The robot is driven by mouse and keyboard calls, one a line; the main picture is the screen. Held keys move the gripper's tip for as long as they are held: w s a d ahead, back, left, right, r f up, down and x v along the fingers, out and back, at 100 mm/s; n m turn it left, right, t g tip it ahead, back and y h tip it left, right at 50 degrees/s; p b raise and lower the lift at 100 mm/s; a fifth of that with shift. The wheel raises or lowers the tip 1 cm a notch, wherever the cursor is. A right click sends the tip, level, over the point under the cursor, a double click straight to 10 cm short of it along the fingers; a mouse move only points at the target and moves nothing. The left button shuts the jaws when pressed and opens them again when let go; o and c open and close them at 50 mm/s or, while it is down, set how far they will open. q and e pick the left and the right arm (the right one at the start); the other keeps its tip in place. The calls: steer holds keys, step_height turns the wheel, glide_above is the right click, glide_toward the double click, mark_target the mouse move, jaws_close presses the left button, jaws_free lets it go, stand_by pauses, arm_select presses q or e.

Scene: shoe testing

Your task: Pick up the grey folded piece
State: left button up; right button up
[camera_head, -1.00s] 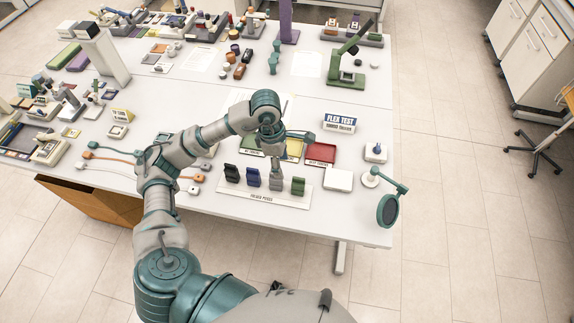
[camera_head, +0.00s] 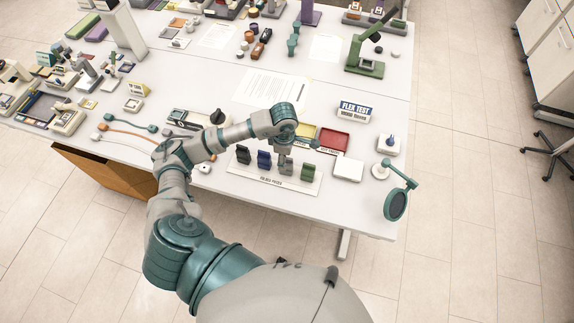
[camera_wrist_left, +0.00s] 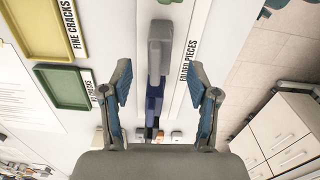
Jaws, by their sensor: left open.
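The grey folded piece (camera_head: 285,167) stands upright on a white board (camera_head: 250,178) labelled for folded pieces, between a blue piece (camera_head: 264,160) and a green piece (camera_head: 308,171). A black piece (camera_head: 243,154) stands at the row's left end. My left gripper (camera_head: 285,151) is directly above the grey piece and partly hides its top. In the left wrist view, the gripper (camera_wrist_left: 159,85) is open with blue-padded fingers spread. The grey piece (camera_wrist_left: 159,45) shows ahead between the finger lines, apart from both fingers, with the blue piece (camera_wrist_left: 154,103) beside it.
A red tray (camera_head: 333,139) lies behind the row, with yellow (camera_wrist_left: 43,25) and green trays (camera_wrist_left: 64,87) beside it. A white block (camera_head: 348,168) and a round mirror on a teal arm (camera_head: 396,204) stand to the right. The table's front edge is close to the board.

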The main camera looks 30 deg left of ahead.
arm_select(q)
steer(key=f, duration=0.2)
steer(key=f+p, duration=0.1)
steer(key=shift+d+f, duration=0.25)
steer(key=shift+f, duration=0.15)
steer(key=shift+w+f, duration=0.1)
steer(key=shift+f, duration=0.2)
steer(key=c, duration=1.1)
jaws_close()
arm_select(e)
steer(key=shift+s+r, duration=0.6)
steer(key=shift+s, duration=0.25)
arm_select(q)
steer(key=shift+r, duration=0.2)
arm_select(e)
steer(key=shift+a, duration=0.1)
